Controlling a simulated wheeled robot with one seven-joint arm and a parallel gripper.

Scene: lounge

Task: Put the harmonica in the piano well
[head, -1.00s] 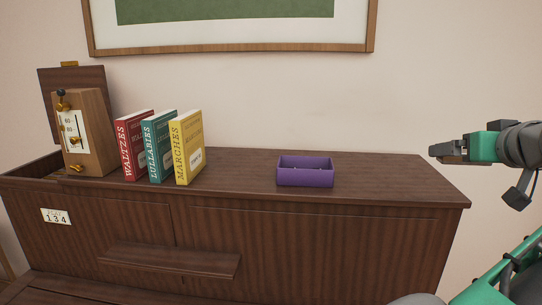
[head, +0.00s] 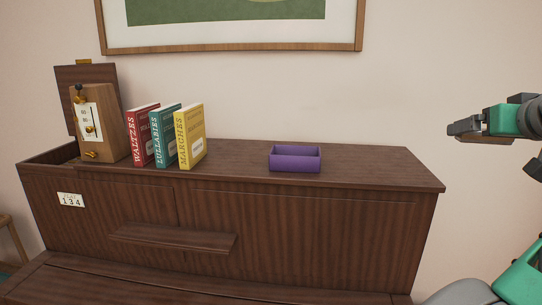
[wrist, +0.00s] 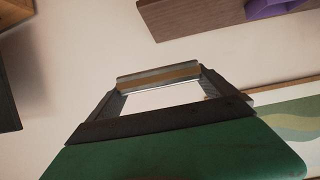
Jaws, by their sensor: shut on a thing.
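My gripper (head: 468,129) is at the right of the head view, raised in front of the wall and off the right end of the piano. In the wrist view its fingers are closed on the harmonica (wrist: 158,76), a narrow silver bar with a brown strip, held across the fingertips. In the head view the harmonica is hard to make out. The piano well (head: 45,160) is the opening at the left end of the dark wooden piano top, with its lid (head: 72,108) standing raised behind. The inside of the well is mostly hidden.
A wooden metronome (head: 100,125) stands beside the well. Next to it are a red book (head: 143,137), a teal book (head: 165,138) and a yellow book (head: 190,138). A purple tray (head: 295,163) sits farther right on the piano top. The top's right end is clear.

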